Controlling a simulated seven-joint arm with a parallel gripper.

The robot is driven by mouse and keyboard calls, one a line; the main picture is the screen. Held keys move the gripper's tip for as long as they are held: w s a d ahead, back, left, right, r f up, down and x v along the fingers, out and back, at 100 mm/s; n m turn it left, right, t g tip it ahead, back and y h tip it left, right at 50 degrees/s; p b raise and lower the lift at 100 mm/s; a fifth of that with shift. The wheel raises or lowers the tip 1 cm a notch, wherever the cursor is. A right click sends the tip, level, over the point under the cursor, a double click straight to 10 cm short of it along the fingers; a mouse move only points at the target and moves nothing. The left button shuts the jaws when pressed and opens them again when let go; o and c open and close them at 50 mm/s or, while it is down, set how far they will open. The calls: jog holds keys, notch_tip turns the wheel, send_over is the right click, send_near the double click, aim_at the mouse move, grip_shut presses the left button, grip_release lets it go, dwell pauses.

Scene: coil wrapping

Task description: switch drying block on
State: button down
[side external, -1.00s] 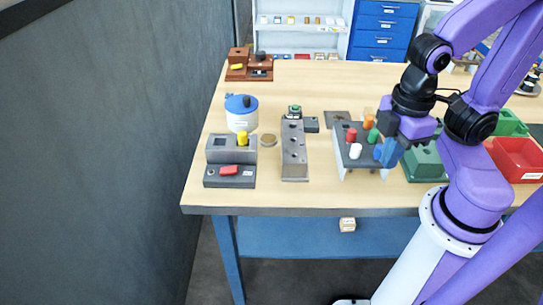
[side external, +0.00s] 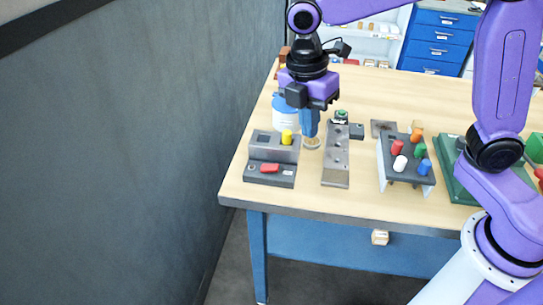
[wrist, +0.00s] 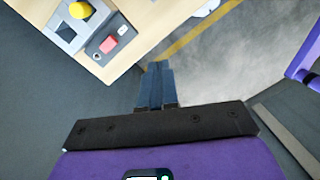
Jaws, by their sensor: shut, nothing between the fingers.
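The drying block is a grey block (side external: 273,148) near the table's left front edge, with a yellow cylinder (side external: 287,137) standing in it. Its dark front panel (side external: 285,180) carries a red switch (side external: 269,168); I cannot tell the switch's setting. In the wrist view, the red switch (wrist: 109,45) and yellow cylinder (wrist: 79,9) show at the upper left. My gripper (side external: 311,140) has blue fingers, shut and empty, pointing down to the right of the yellow cylinder. In the wrist view, its fingertips (wrist: 157,66) are apart from the block.
A brass disc (side external: 312,147) lies just under or behind my fingers. A blue-lidded white pot (side external: 284,118) stands behind the block. A grey metal plate (side external: 336,172) and a rack with coloured pegs (side external: 405,173) are to the right. The table's front edge is close.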

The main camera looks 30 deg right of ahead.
aim_at(274, 167)
jog(key=w+a+f+n, duration=0.1)
jog(key=w+a+n, duration=0.1)
jog(key=w, duration=0.4)
jog(key=w+a+f+n+g, duration=0.1)
jog(key=w+a+n, duration=0.1)
jog(key=w, duration=0.4)
jog(key=shift+n+h, duration=0.3)
jog(key=shift+n, duration=0.5)
jog(key=f, duration=0.4)
jog(key=s+d+f, duration=0.1)
jog(key=f, duration=0.4)
jog(key=s+d+f, duration=0.1)
jog(key=f, duration=0.3)
jog(key=shift+f, duration=0.35)
jog(key=shift+s+d, duration=0.1)
